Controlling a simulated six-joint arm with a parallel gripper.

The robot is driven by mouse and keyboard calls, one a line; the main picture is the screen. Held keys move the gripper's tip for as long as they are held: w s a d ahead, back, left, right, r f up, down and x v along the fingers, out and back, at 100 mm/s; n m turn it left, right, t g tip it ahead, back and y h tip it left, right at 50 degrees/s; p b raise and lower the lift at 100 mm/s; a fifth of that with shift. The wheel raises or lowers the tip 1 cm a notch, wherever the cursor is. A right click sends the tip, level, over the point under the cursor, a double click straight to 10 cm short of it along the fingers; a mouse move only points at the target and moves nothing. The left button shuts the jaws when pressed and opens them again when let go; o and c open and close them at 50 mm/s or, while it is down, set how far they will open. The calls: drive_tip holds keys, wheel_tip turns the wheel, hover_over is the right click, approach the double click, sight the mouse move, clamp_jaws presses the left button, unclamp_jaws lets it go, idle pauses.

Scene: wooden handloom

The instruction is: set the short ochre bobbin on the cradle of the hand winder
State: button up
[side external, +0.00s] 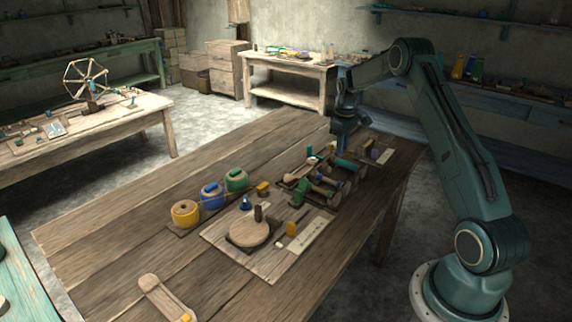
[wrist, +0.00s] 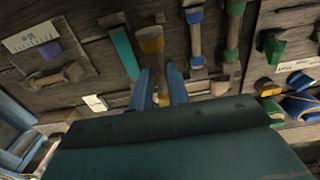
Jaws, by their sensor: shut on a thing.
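The short ochre bobbin (wrist: 152,42) is a wooden spool with an ochre band, seen in the wrist view between the two blue fingers of my gripper (wrist: 162,88). My gripper is shut on it, and the bobbin sticks out past the fingers. In the side view my gripper (side external: 343,143) hangs low over the far right of the bench, behind the rack of bobbins; the held bobbin cannot be made out there. I cannot surely tell the hand winder's cradle; a small board with a wooden piece (wrist: 62,75) and a purple block lies left of the bobbin in the wrist view.
Several bobbins with green and blue bands (wrist: 232,35) lie close right of the held one. A teal bar (wrist: 124,52) lies to its left. On the bench (side external: 110,215) are ochre, blue and green spools (side external: 185,213) and a round wooden disc (side external: 249,228).

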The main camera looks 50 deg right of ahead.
drive_tip(key=r, duration=0.4)
drive_tip(key=shift+w+a, duration=0.2)
drive_tip(key=shift+a, duration=0.2)
drive_tip(key=w+a+n, duration=0.3)
drive_tip(key=a+n, duration=1.5)
drive_tip(key=a, duration=0.8)
drive_tip(key=shift+f, duration=2.55)
drive_tip(key=shift+f, duration=0.15)
drive_tip(key=shift+f, duration=2.75)
drive_tip(key=shift+f, duration=0.75)
